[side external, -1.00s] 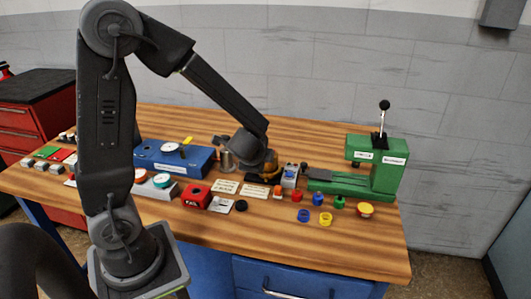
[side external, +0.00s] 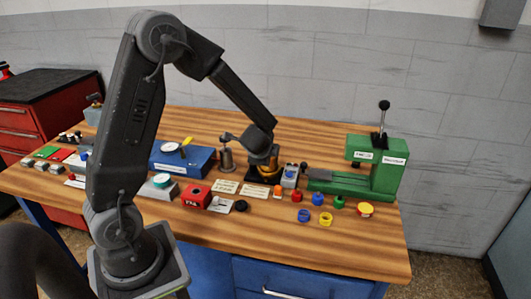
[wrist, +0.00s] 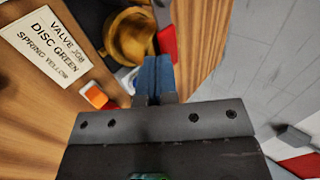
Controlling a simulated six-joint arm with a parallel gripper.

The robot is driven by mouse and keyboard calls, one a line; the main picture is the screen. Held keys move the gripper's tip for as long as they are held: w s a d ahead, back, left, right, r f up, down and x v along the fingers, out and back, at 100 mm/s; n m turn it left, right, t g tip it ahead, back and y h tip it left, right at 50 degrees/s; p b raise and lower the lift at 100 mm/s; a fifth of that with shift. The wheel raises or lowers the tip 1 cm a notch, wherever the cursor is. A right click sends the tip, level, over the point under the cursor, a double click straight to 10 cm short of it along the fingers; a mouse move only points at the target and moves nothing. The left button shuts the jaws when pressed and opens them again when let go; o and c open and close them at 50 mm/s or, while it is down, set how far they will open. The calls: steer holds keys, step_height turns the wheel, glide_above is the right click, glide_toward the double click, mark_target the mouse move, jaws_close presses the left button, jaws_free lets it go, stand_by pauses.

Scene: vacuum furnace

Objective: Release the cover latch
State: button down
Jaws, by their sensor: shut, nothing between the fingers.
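My gripper (wrist: 152,78) shows in the wrist view as a dark bar with two blue fingers closed together, nothing between them. Just ahead of the fingertips is a round brass-coloured housing (wrist: 128,40) on a dark base. A small red part (wrist: 167,42) shows beside the fingertips; I cannot tell whether they touch it. In the side view the brass housing (side external: 270,165) stands on its black base below and behind my wrist, which partly covers it. My fingers are hard to make out there. I cannot pick out the cover latch with certainty.
A label card (wrist: 48,45) reads "VALVE JOB DISC GREEN SPRING YELLOW". An orange-topped block (wrist: 97,97) lies near the housing. A green press (side external: 385,180) stands right, a blue gauge box (side external: 185,160) left. Coloured caps and rings lie in front. The bench's front right is clear.

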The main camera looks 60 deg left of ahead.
steer(key=shift+w+a+n+g+y, duration=0.15)
steer(key=shift+w+n+g+y, duration=0.35)
steer(key=shift+n, duration=0.4)
steer(key=n+g, duration=0.1)
steer(key=w+n+g+y, duration=0.1)
steer(key=n, duration=0.1)
steer(key=shift+w+a, duration=0.25)
steer(key=shift+a, duration=0.1)
steer(key=n+g, duration=0.1)
steer(key=w+a+n+g, duration=0.1)
steer(key=n, duration=0.1)
steer(key=a+n+g, duration=0.1)
steer(key=g, duration=0.1)
steer(key=shift+w+n+y, duration=0.3)
steer(key=shift+w+y, duration=0.1)
steer(key=n+g, duration=0.1)
steer(key=a+n+g, duration=0.1)
steer(key=shift+w+a+n, duration=0.2)
steer(key=shift+w+n, duration=0.1)
steer(key=shift+n, duration=0.1)
steer(key=a+n+g+h, duration=0.1)
steer(key=n, duration=0.1)
steer(key=a+n+g+h, duration=0.1)
steer(key=a+n+g, duration=0.1)
steer(key=shift+a+n+g, duration=0.1)
steer(key=shift+n+g, duration=0.2)
steer(key=shift+n, duration=0.1)
steer(key=shift+a, duration=0.1)
steer(key=shift+w, duration=0.15)
